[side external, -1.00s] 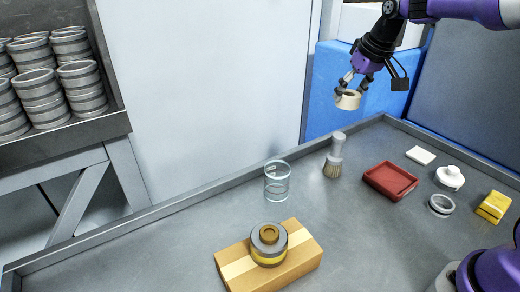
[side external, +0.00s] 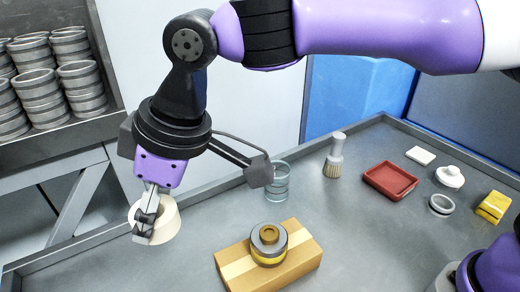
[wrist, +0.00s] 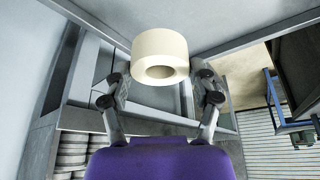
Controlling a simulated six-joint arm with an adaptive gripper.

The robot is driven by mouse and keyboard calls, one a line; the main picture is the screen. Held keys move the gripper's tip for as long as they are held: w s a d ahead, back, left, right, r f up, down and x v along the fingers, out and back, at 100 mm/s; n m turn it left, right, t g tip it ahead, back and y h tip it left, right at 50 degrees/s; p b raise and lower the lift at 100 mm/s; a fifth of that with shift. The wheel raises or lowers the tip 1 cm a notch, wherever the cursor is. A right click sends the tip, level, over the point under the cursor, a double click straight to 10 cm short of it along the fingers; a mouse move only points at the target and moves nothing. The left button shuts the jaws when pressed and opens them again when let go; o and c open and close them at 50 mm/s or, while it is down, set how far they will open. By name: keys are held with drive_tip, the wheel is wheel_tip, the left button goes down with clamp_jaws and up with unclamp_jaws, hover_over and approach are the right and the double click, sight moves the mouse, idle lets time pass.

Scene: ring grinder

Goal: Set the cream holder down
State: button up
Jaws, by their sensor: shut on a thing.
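The cream holder (side external: 168,222) is a short, thick cream ring. My gripper (side external: 146,226) is shut on it and holds it at the left of the side external view, in front of the table's left part. The wrist view shows the cream holder (wrist: 160,57) between the two fingers of my gripper (wrist: 160,88), its round hole facing the camera. A gap below it cannot be measured from these frames, but it appears raised. Part of its near side is hidden by a finger in the side external view.
A cardboard box (side external: 290,272) carries a stacked grey and yellow ring part (side external: 268,250). A glass beaker (side external: 277,190), a brush (side external: 334,158) and a red tray (side external: 390,181) stand further right. Stacked metal rings (side external: 75,85) fill a shelf at left. Table surface left of the box is bare.

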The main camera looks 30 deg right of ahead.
drive_tip(key=s+a+n+g, duration=0.1)
drive_tip(key=s+a+n, duration=0.2)
drive_tip(key=s+a, duration=0.6)
drive_tip(key=shift+y, duration=0.3)
drive_tip(key=w+d+f, duration=0.1)
drive_tip(key=w+f, duration=0.2)
drive_tip(key=f, duration=0.1)
drive_tip(key=w+d+f, duration=0.1)
drive_tip(key=w+f, duration=0.6)
drive_tip(key=f, duration=0.1)
drive_tip(key=shift+w+d, duration=0.2)
drive_tip(key=shift+d, duration=0.2)
drive_tip(key=shift+f, duration=2.05)
drive_tip(key=shift+f, duration=0.15)
drive_tip(key=o, duration=1.2)
